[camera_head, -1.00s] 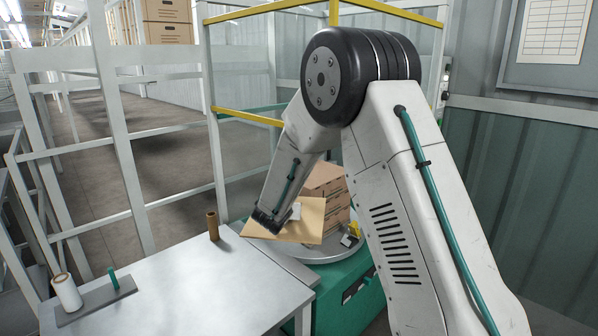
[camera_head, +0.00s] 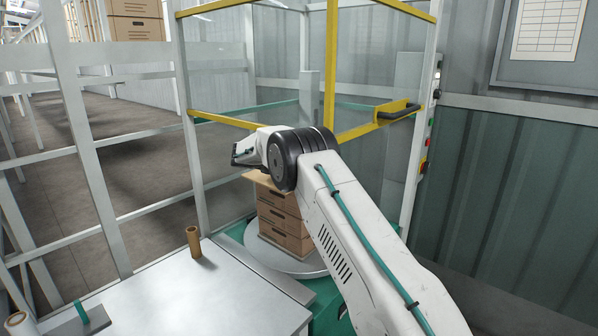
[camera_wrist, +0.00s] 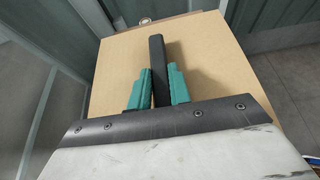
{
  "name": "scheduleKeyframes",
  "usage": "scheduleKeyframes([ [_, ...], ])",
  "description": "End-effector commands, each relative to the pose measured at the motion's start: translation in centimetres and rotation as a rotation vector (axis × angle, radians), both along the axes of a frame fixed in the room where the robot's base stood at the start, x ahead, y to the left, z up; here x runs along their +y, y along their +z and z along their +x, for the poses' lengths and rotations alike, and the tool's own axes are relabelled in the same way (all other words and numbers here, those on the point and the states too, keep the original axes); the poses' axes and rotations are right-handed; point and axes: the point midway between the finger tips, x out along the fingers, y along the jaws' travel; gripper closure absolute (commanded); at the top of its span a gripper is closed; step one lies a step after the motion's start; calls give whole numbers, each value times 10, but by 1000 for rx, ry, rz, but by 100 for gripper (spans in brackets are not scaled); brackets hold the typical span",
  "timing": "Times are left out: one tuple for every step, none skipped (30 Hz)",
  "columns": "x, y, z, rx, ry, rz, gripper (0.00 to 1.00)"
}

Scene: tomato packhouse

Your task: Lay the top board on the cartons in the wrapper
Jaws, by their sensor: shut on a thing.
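The top board is a tan flat sheet, and it fills much of the wrist view (camera_wrist: 215,65). My gripper (camera_wrist: 160,75) has its green fingers closed around a dark upright bar on the board. In the head view, the edge of the board (camera_head: 260,181) shows under my wrist, at the top of the cartons. The brown cartons (camera_head: 280,222) stand stacked on the wrapper's round turntable (camera_head: 285,263). My arm hides part of the stack and the board's right side. I cannot tell whether the board touches the top cartons. My fingertips are hidden in the head view.
The yellow-edged guard frame (camera_head: 331,60) stands close behind the stack, with a handle (camera_head: 398,110) at right. A grey table (camera_head: 190,295) lies in front, with a brown tube (camera_head: 194,242) standing at its far edge. White rails (camera_head: 95,170) run along the left.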

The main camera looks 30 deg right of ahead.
Motion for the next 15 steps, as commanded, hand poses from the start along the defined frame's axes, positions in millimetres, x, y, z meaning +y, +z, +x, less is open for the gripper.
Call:
scheduleKeyframes([
  [-13, -2, 5, -2, -2, 0, 100],
  [-21, -3, 8, -2, -2, 0, 100],
  [-31, -4, 13, -2, -3, 1, 100],
  [-39, -5, 16, -3, -4, 1, 100],
  [-46, -6, 18, -2, -3, 1, 100],
  [-55, -7, 22, -2, -3, 0, 100],
  [-61, -7, 25, -2, -2, 0, 100],
  [-67, -8, 27, -2, -2, 0, 100],
  [-72, -8, 29, -2, -2, 1, 100],
  [-76, -8, 31, -3, -3, 0, 100],
  [-79, -8, 32, -2, -2, 0, 100],
  [-82, -8, 33, -2, -2, 0, 100],
  [-83, -8, 33, -2, -2, 0, 100],
  [-84, -8, 34, -2, -2, 0, 100],
  [-86, -8, 34, -2, -2, 0, 100],
])
